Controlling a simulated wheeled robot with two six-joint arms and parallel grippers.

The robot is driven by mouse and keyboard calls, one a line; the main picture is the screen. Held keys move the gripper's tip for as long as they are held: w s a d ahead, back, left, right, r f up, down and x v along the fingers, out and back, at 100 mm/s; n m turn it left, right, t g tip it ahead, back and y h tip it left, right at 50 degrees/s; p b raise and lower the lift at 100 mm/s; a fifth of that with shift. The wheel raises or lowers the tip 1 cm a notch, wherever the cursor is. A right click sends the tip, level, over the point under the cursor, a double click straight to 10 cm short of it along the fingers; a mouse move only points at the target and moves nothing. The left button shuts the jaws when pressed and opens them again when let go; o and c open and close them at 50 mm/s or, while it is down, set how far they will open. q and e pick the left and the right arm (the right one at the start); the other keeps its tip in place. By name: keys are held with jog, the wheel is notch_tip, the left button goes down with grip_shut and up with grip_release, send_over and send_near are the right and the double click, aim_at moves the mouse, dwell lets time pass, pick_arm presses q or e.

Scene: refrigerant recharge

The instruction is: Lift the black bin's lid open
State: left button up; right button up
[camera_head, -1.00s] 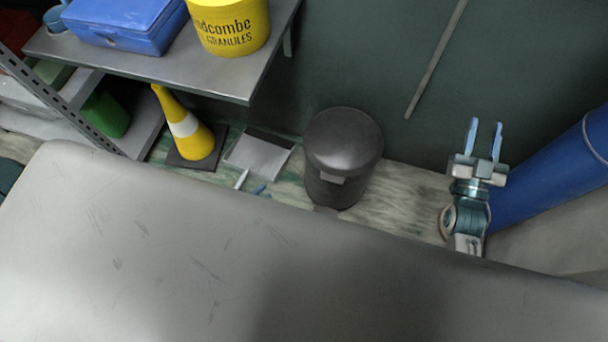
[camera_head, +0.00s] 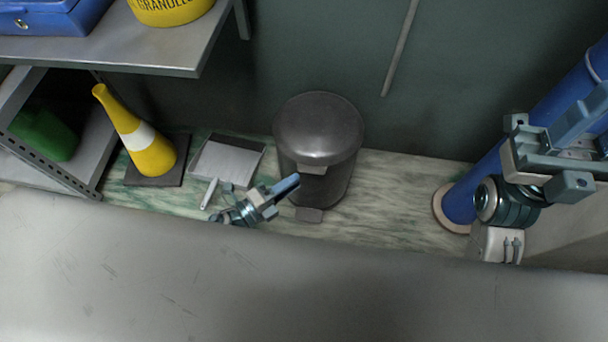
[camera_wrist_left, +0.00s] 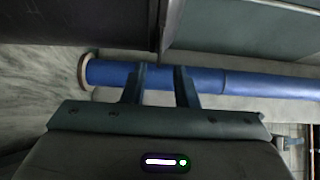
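The black bin (camera_head: 335,185) stands upright on the floor against the dark wall. Its domed lid (camera_head: 318,125) is shut, with a small tab at the front rim. My left gripper (camera_head: 292,184) is at the bin's front left, below the lid rim, pointing right; contact cannot be told. In the left wrist view its two fingers (camera_wrist_left: 160,78) are apart with nothing between them, and a dark surface, likely the bin (camera_wrist_left: 75,22), fills the upper left. My right gripper (camera_head: 594,118) is at the right edge, empty, fingers apart, tips partly cut off.
A blue pole (camera_head: 460,205) rises at the right and crosses the left wrist view (camera_wrist_left: 230,82). A dustpan (camera_head: 228,160) and a yellow cone (camera_head: 150,150) stand left of the bin. A shelf (camera_head: 150,50) is at upper left. A grey surface (camera_head: 150,270) fills the foreground.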

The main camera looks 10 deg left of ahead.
pick_arm(q)
jog(key=shift+b+x, duration=0.3)
jog(key=shift+x, duration=1.95)
jog(key=shift+c, duration=0.5)
grip_shut()
jog(key=shift+f, duration=0.1)
